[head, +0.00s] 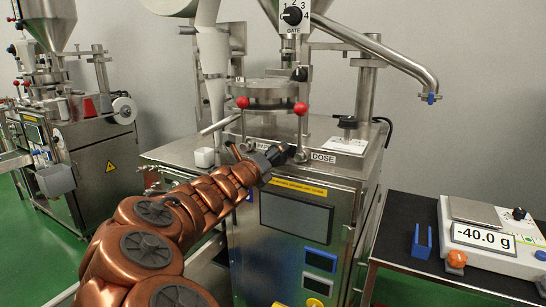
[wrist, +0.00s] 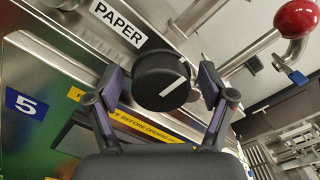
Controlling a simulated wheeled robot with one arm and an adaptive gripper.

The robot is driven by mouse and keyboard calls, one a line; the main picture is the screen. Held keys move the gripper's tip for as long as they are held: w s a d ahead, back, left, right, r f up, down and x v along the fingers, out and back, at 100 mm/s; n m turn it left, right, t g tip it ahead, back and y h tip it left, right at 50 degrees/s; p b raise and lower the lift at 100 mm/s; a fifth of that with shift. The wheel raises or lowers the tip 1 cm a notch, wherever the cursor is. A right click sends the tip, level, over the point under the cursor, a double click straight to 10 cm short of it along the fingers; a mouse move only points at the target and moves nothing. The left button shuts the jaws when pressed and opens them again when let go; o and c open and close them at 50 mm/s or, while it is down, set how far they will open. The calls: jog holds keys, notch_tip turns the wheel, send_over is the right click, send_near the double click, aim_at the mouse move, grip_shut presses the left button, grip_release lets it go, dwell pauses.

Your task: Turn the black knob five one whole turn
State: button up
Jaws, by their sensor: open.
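A round black knob (wrist: 160,82) with a white slanting line on its face sits beside the PAPER label (wrist: 118,22) in the wrist view. My gripper (wrist: 162,86) is open, with one finger on each side of this knob. Gaps show between the pads and the knob, so it is not gripped. In the head view my gripper (head: 281,153) is at the front top edge of the packing machine, between the PAPER and DOSE labels, and hides the knob. A blue plate marked 5 (wrist: 27,104) is on the machine front in the wrist view.
A red ball handle (wrist: 296,18) is at the upper right in the wrist view. The GATE dial (head: 291,15) and another black knob (head: 348,122) are on the machine. A second machine is at the left.

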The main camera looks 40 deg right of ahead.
jog(key=shift+c, duration=0.2)
jog(key=c, duration=1.1)
jog(key=shift+d+m, duration=0.1)
jog(key=shift+m, duration=0.3)
jog(key=m, duration=0.3)
jog(key=shift+s+r+m, duration=0.15)
jog(key=shift+m, duration=0.15)
jog(key=m, duration=0.4)
jog(key=shift+s+m+b, duration=0.15)
jog(key=shift+m+b, duration=0.15)
jog(key=shift+b, duration=0.05)
jog(key=m+b, duration=0.1)
jog(key=m, duration=0.3)
jog(key=shift+s+d+m, duration=0.1)
jog(key=shift+m, duration=0.2)
jog(key=m+b, duration=0.2)
jog(key=m, duration=0.2)
jog(key=shift+m+b, duration=0.3)
jog(key=shift+m, duration=0.1)
